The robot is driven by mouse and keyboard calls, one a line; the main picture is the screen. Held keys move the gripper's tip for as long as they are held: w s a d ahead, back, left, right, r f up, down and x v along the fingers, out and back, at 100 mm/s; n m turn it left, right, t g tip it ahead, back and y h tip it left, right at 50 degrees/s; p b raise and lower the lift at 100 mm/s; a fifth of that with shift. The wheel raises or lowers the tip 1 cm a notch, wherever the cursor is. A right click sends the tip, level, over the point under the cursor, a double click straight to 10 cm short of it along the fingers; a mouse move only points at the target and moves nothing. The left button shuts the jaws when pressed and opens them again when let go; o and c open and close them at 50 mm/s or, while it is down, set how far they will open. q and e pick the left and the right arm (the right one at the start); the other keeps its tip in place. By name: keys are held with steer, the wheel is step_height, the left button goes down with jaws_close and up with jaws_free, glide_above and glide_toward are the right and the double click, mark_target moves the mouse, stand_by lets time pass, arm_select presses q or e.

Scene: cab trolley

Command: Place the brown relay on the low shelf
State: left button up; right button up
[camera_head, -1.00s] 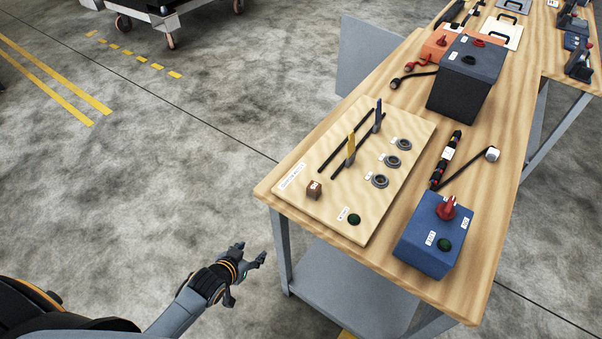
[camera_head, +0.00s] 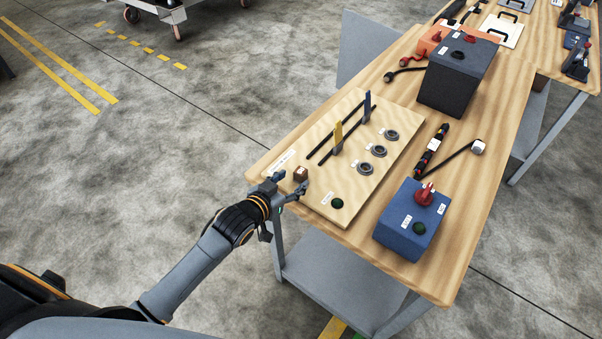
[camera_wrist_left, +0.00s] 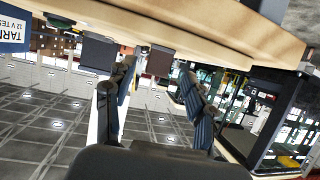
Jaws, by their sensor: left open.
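The brown relay (camera_head: 300,174) is a small cube with a pale label on top, standing on the near left corner of the wooden board. In the left wrist view the brown relay (camera_wrist_left: 159,61) shows ahead, between the two fingertips. My left gripper (camera_head: 287,185) is open and empty at the board's near edge, its fingers pointing at the relay; I cannot tell whether they touch it. It also shows in the left wrist view (camera_wrist_left: 156,74). The low shelf (camera_head: 335,283) is a grey panel under the table, partly hidden by the tabletop. My right gripper is not seen.
The wooden board (camera_head: 340,180) carries two upright levers, several dark rings and a green button. A blue box (camera_head: 400,232) with a red knob stands to the right, a dark box (camera_head: 455,80) farther back. The visible part of the low shelf is bare.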

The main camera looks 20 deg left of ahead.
mark_target(298, 176)
arm_select(q)
steer(key=shift+p+x, duration=0.65)
steer(key=shift+x, duration=2.05)
steer(key=shift+d+r, duration=0.1)
steer(key=shift+r, duration=0.05)
steer(key=shift+c, duration=0.4)
jaws_close()
